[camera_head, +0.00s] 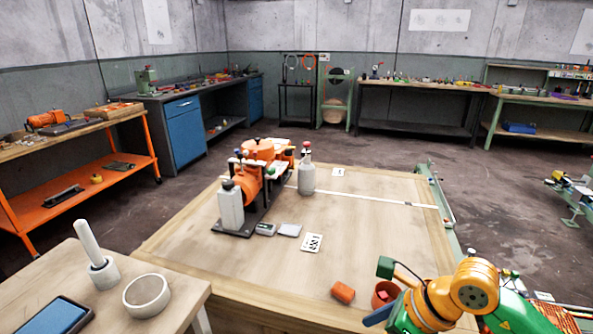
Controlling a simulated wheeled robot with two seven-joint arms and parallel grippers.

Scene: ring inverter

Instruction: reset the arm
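The task names only the arm, and I see no gripper of mine for certain. An orange and green jointed machine (440,300) fills the lower right corner, cut off by the frame edge; I cannot tell whether it is part of my own arm. No gripper fingers show on it. A pale grey open ring (147,295) lies on the small wooden table (75,278) at lower left. A pale upright post (90,243) stands in a wider round collar or base (104,273) beside it.
A large wooden table (370,228) holds an orange machine (247,186), grey bottles (230,206), a number card (311,243) and an orange block (343,292). A dark blue tablet-like thing (52,316) lies front left. An orange workbench (85,176) stands left.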

